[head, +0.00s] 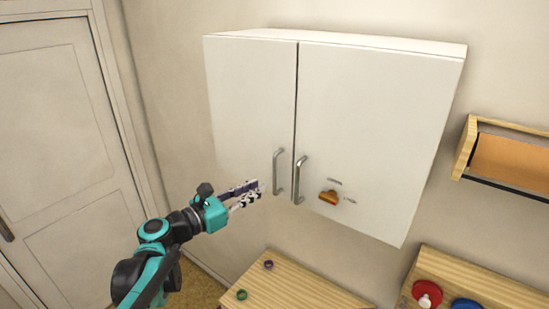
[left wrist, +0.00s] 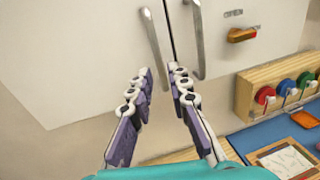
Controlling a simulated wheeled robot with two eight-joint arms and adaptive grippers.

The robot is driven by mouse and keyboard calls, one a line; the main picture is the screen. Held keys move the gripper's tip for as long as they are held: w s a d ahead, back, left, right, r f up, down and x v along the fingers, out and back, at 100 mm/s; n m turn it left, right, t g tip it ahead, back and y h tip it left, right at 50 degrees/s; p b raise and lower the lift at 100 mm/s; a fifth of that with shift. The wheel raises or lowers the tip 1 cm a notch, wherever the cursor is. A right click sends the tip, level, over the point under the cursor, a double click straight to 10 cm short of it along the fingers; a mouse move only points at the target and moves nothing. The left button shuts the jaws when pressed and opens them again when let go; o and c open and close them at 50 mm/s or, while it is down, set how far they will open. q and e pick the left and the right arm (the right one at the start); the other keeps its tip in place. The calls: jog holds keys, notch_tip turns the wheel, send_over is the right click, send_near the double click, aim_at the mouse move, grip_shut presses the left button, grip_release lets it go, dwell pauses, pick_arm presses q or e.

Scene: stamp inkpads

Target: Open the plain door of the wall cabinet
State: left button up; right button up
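The white wall cabinet (head: 330,43) has two closed doors. The left door (head: 250,100) is plain, with a vertical metal handle (head: 278,172) near its lower right edge. The right door (head: 375,120) has its own handle (head: 299,180) and an orange-brown knob (head: 328,197) with small markings. My left gripper (head: 260,188) is just left of the plain door's handle, near its lower end. In the left wrist view its fingers (left wrist: 161,72) are apart and empty, pointing towards the plain door's handle (left wrist: 154,42), apparently without holding it. My right gripper is in neither view.
A wooden surface (head: 290,288) below the cabinet bears small purple and green items. A wooden rack (left wrist: 250,88) with coloured discs stands below right. A room door (head: 60,130) is at the left.

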aim_at(274, 191)
pick_arm(q)
jog(key=x, duration=0.2)
jog(key=p+x, duration=0.1)
jog(key=x, duration=0.4)
jog(key=shift+w+d+r, duration=0.2)
jog(key=shift+w+r, duration=0.05)
jog(key=shift+w, duration=0.15)
jog(key=shift+s, duration=0.1)
jog(key=shift+c, duration=0.4)
grip_shut()
